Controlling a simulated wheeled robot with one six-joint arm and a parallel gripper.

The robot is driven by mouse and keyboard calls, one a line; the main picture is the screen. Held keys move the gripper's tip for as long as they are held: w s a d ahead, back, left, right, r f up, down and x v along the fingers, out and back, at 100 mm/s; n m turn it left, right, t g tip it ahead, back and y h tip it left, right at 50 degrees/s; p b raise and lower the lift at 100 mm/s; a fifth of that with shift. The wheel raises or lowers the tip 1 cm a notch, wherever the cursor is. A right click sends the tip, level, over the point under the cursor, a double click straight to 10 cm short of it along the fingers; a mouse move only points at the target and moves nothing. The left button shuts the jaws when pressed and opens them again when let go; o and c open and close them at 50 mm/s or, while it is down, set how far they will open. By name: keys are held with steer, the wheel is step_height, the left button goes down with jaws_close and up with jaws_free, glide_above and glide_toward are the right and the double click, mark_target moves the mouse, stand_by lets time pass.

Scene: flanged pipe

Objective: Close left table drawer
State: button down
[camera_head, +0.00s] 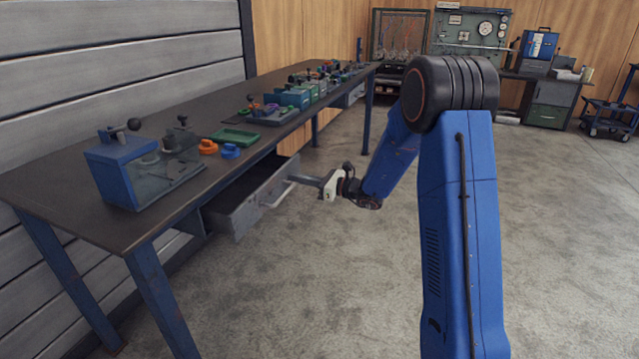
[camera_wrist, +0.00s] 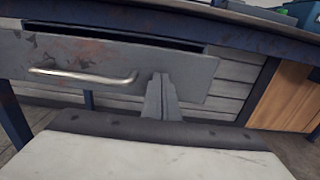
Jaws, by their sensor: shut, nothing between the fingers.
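The left table drawer (camera_head: 251,199) is a grey metal drawer pulled out from under the long dark table (camera_head: 60,190). Its front panel (camera_wrist: 190,72) fills the upper left of the wrist view, with rust marks and a dark gap along its top. A pale bar handle (camera_wrist: 85,76) is on the front, left of my fingers in the wrist view. My gripper (camera_head: 295,179) is shut and empty, its fingers pointing at the drawer front near its far end, to the right of the handle. The fingers (camera_wrist: 160,97) overlap the panel's lower edge in the wrist view; I cannot tell whether they touch it.
Blue table legs (camera_head: 160,300) stand near the drawer. The floor (camera_head: 330,290) to the right is clear.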

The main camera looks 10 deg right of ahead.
steer(key=x, duration=0.8)
steer(key=shift+a, duration=0.1)
steer(key=shift+w+a+r, duration=0.1)
steer(key=shift+w+a, duration=0.05)
steer(key=shift+r, duration=0.15)
